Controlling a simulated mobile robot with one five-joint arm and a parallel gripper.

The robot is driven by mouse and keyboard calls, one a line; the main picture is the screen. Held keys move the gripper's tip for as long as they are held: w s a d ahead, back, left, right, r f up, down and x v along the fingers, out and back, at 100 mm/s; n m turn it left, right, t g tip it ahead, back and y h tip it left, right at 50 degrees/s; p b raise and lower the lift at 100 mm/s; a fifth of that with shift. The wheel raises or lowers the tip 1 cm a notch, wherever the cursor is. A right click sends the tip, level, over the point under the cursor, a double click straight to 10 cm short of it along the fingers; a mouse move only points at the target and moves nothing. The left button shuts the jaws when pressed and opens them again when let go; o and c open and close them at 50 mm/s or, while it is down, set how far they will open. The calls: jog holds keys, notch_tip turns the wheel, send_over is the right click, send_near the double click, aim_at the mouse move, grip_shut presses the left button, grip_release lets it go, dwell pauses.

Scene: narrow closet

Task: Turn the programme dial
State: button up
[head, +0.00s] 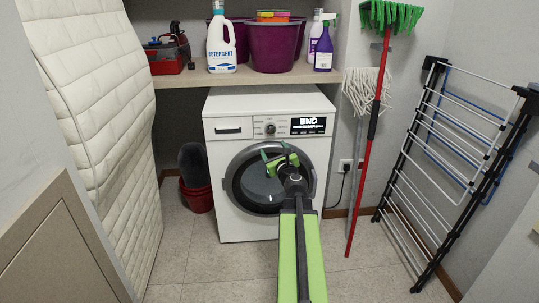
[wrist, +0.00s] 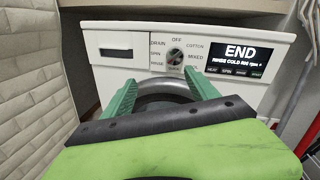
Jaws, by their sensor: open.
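The programme dial (head: 270,128) is a small round knob on the front panel of the white washing machine (head: 223,185). In the wrist view the dial (wrist: 175,57) shows above and between my fingertips, ringed by labels such as OFF, COTTON, MIXED, DRAIN, SPIN and RINSE. I cannot tell surely which label it points to. The display (wrist: 240,56) to its right reads END. My gripper (head: 276,154) is open and empty in front of the machine, below the dial and before the round door (head: 235,190). Its green fingers (wrist: 160,84) are apart and not touching the dial.
A shelf (head: 185,80) above the machine holds a detergent bottle (head: 221,45), a purple tub (head: 274,48) and a purple spray bottle (head: 323,52). A mop, a red-handled broom (head: 364,180) and a drying rack (head: 450,150) stand right. A quilted mattress (head: 100,110) leans left.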

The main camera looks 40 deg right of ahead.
aim_at(271, 130)
jog(key=w+d+m, duration=0.1)
jog(key=w+d, duration=0.5)
jog(key=w+d+m+h, duration=0.1)
jog(key=w+d, duration=0.5)
jog(key=shift+w+f, duration=0.15)
jog(key=shift+w, duration=0.2)
